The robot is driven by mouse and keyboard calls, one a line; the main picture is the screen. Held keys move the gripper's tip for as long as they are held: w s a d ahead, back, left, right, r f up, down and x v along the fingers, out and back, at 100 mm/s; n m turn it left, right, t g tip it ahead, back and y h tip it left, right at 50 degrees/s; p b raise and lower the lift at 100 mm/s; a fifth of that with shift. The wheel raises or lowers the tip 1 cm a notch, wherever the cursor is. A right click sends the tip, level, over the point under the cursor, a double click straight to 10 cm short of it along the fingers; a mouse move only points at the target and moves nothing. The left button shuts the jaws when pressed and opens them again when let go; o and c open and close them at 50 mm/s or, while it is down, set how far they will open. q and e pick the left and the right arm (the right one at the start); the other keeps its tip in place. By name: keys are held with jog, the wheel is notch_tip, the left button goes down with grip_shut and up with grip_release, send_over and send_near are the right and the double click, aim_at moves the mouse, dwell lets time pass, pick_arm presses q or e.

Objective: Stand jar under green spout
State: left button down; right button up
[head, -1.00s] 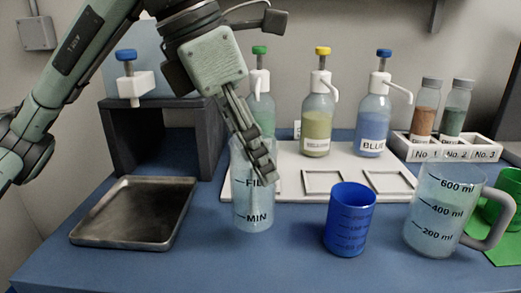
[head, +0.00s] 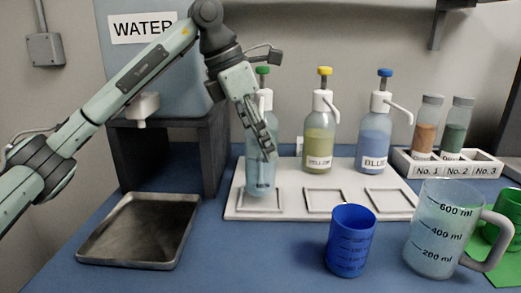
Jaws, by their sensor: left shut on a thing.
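The clear bluish jar (head: 259,180) stands upright at the left square of the white dispenser tray (head: 290,208), in front of the green-capped bottle (head: 263,100). My left gripper (head: 266,150) is shut on the jar's upper wall from above. The jar's base appears at or just above the square; I cannot tell whether it touches. The green bottle's spout and much of its body are hidden behind my gripper and the jar. My right gripper is not in view.
Yellow (head: 320,135) and blue (head: 376,135) bottles stand on the tray to the right. A blue cup (head: 350,240), a large measuring jug (head: 437,230) and a vial rack (head: 447,165) are further right. A metal tray (head: 140,230) lies at left.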

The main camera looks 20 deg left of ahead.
pick_arm(q)
notch_tip(320, 180, down, 2)
jog(key=shift+f, duration=0.1)
jog(key=shift+f, duration=0.2)
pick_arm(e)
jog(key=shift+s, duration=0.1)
pick_arm(q)
jog(key=c, duration=0.7)
grip_release()
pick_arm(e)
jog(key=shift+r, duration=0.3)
pick_arm(q)
jog(key=shift+r, duration=0.15)
jog(key=shift+r, duration=0.25)
jog(key=v, duration=1.1)
jog(key=shift+s+a+r, duration=0.15)
jog(key=shift+a+r, duration=0.05)
jog(key=shift+r, duration=0.05)
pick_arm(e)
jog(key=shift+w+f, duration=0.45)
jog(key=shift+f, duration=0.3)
